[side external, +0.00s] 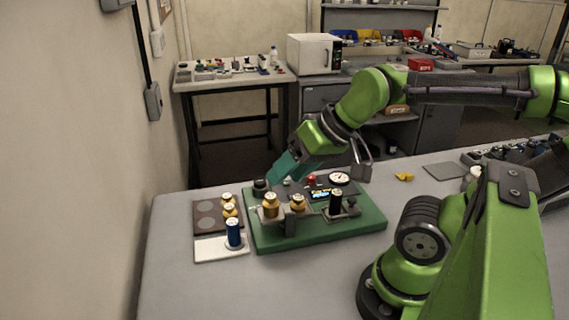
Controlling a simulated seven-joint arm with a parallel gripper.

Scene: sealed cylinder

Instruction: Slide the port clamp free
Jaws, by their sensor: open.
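A green base board (375,222) on the table carries a small apparatus. On it are brass-coloured cylinders (270,206) in a grey holder, a black upright cylinder (336,202) in a dark fitting, a white gauge (339,178) and a red knob (311,180). A dark round part (260,187) sits at the board's back left corner. I cannot tell which part is the port clamp. My gripper (276,178), with teal fingers, points down and left over the back left of the board, just right of the dark round part. It looks empty; contact cannot be told.
Left of the board, a brown tray (203,228) holds several brass-capped pieces, and a white pad (208,250) bears a blue cylinder (233,233). Small yellow pieces (404,177) and a grey mat (446,171) lie to the right. The table front is clear.

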